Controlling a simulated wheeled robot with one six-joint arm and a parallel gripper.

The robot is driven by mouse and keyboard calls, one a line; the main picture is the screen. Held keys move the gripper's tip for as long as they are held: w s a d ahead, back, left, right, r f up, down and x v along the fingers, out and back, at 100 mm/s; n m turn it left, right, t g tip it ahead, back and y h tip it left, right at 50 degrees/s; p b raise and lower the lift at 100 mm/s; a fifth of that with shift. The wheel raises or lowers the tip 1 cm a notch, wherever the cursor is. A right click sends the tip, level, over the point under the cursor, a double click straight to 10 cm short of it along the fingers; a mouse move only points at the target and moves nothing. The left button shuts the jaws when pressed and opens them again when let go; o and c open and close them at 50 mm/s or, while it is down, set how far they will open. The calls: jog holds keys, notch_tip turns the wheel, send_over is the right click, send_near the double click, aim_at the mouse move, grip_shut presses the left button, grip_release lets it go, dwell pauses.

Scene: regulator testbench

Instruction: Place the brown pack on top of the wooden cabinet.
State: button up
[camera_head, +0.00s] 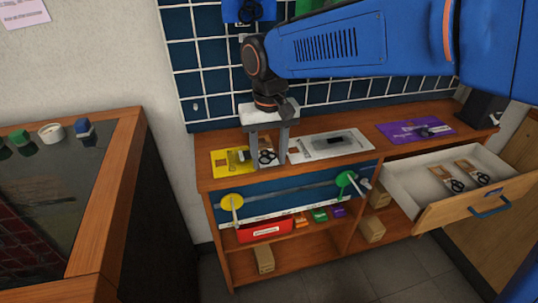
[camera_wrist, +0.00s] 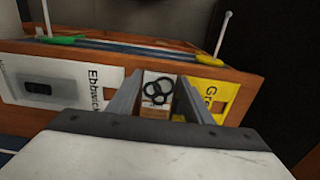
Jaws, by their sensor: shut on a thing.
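My gripper (camera_head: 268,163) points down over the left part of the wooden cabinet's top (camera_head: 375,158). It is shut on a small brown and white pack (camera_head: 266,156) with black rings on its face. The pack also shows between the fingers in the wrist view (camera_wrist: 155,92). It is between the yellow card (camera_head: 226,162) and the white card (camera_head: 330,145). I cannot tell whether the pack touches the cabinet top. The fingers hide its sides.
An open drawer (camera_head: 480,207) at the right holds two similar packs (camera_head: 463,173). A purple card (camera_head: 414,130) lies on the cabinet's right part. A red bin (camera_head: 265,230) and small boxes are on the shelves below. A dark-topped counter (camera_head: 118,185) stands at the left.

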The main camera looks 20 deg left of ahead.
jog(key=shift+f, duration=0.2)
jog(key=o, duration=1)
jog(key=shift+f, duration=0.1)
notch_tip(320, 180, up, 13)
jog(key=shift+f, duration=0.2)
